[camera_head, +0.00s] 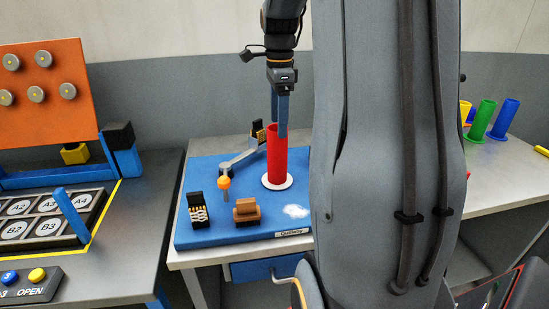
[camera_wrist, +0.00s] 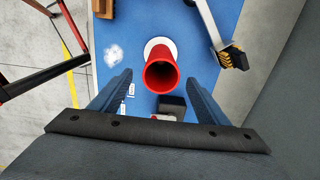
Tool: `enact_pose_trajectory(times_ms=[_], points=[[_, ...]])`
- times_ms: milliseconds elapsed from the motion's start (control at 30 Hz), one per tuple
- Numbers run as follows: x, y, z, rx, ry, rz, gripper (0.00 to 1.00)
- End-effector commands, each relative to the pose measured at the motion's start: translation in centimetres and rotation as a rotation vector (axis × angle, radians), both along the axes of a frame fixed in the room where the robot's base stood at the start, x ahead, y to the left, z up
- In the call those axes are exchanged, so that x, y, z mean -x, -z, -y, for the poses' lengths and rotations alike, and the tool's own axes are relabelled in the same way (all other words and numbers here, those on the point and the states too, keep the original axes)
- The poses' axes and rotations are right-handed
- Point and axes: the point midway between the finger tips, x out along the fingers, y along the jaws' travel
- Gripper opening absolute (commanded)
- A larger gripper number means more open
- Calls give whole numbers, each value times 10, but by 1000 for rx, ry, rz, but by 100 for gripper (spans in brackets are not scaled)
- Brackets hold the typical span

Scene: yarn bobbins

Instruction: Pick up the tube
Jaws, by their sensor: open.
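A red tube (camera_head: 277,160) stands upright on a white round base (camera_head: 277,182) on a blue board. In the wrist view the hollow red tube (camera_wrist: 161,75) is seen from above, beyond and between the fingers. My gripper (camera_head: 280,131) points down with its blue fingers at the tube's upper end in the head view. The wrist view shows my gripper (camera_wrist: 160,80) open with a wide gap and nothing between the fingers pressed on the tube. I cannot tell the exact height of the fingertips against the tube's rim.
The blue board (camera_head: 215,175) also carries a grey lever with an orange ball (camera_head: 224,183), a brown block (camera_head: 247,211) and a black brush-like piece (camera_head: 198,208). Green (camera_head: 504,118) and blue tubes stand on the right table. An orange panel (camera_head: 40,85) stands at left.

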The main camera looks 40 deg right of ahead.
Motion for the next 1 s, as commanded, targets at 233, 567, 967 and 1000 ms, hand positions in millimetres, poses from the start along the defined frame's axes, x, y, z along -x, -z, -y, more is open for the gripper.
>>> enact_pose_trajectory(times_ms=[233, 567, 967, 1000], points=[[0, 22, -2, -2, -3, -4, 69], [-3, 62, -5, -2, -7, -4, 69], [-4, 78, -5, 0, -7, 0, 69], [-4, 78, -5, 0, -7, 0, 64]])
